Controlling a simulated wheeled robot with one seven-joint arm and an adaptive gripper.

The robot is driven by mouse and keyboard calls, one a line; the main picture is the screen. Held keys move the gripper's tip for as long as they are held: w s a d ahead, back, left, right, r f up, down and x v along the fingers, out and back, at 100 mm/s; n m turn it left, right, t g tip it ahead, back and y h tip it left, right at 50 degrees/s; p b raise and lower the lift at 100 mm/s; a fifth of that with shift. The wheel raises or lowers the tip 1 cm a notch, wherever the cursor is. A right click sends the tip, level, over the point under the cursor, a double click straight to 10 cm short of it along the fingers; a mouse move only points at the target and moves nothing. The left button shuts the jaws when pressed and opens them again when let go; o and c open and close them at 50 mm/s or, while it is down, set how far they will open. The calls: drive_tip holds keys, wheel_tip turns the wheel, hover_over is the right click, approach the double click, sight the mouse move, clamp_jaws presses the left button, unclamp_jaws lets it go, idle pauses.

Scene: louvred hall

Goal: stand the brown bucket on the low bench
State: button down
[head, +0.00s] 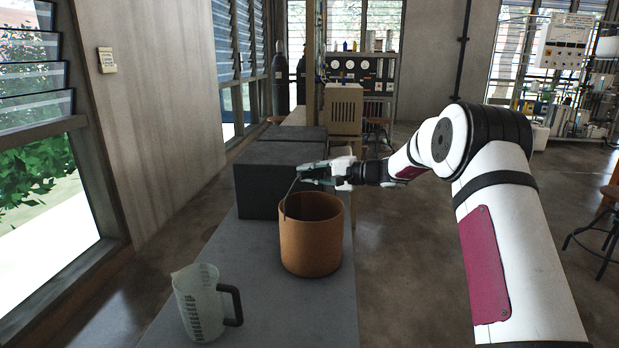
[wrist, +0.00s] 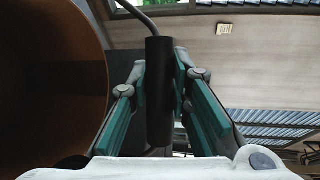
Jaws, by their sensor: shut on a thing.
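The brown bucket (head: 312,240) is upright over the grey top of the low bench (head: 262,290), near its right edge. I cannot tell whether its base touches the bench. Its thin wire handle rises to my gripper (head: 308,176), above the bucket's rim. In the wrist view my gripper (wrist: 160,100) is shut on the handle's black grip (wrist: 159,90), which lies between the green finger pads. The bucket's brown wall (wrist: 50,80) fills the left of that view. The bucket's inside bottom is hidden.
A clear measuring jug (head: 202,305) with a dark handle stands on the bench, left and in front of the bucket. Dark grey boxes (head: 262,190) stand close behind the bucket. A louvred window wall is on the left. Open floor lies right of the bench.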

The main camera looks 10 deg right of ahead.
idle(0.3)
drive_tip(key=c, duration=1.5)
unclamp_jaws()
drive_tip(key=shift+f, duration=0.1)
